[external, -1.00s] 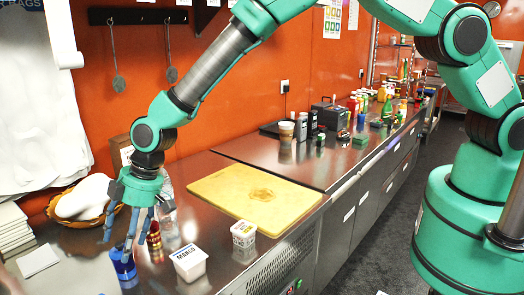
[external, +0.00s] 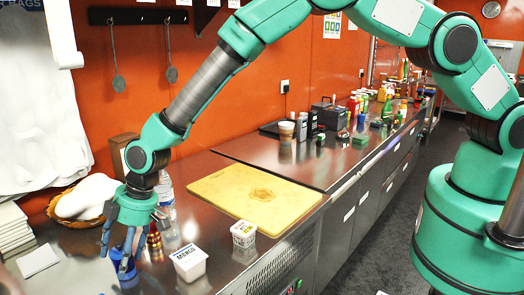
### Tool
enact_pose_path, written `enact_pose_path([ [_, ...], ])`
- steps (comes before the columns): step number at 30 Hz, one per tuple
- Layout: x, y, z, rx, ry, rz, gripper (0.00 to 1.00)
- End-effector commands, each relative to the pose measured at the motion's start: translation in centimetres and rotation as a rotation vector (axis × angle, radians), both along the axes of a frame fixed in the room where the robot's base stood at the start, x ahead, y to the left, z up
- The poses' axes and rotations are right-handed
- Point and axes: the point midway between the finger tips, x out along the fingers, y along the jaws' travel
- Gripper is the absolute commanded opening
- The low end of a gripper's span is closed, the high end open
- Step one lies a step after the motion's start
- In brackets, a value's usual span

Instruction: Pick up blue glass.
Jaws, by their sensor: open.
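The blue glass (external: 121,267) stands on the steel counter at the lower left of the external view. My gripper (external: 121,252) is directly above and around its upper part, pointing down. The fingers are open, one at each side of the glass as seen here. Whether they touch it I cannot tell. The fingers hide part of the glass's upper part.
A white tub marked mango (external: 189,263) and a smaller white tub (external: 243,234) stand to the right. A red-brown item (external: 154,237) and a clear bottle (external: 166,190) are close by. A basket (external: 75,207) is behind left. A yellow cutting board (external: 245,195) lies further right.

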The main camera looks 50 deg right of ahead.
Motion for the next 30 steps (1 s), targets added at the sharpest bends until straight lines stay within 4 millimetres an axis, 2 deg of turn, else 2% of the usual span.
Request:
enact_pose_path([
  [18,0.06,0.11,-0.18,0.001,0.0,0.0,0.65],
  [20,0.05,0.11,-0.17,0.001,0.0,0.0,0.57],
  [26,0.06,0.11,-0.18,0.001,0.0,0.0,0.17],
  [30,0.07,0.14,-0.13,0.0,-0.001,0.0,0.17],
])
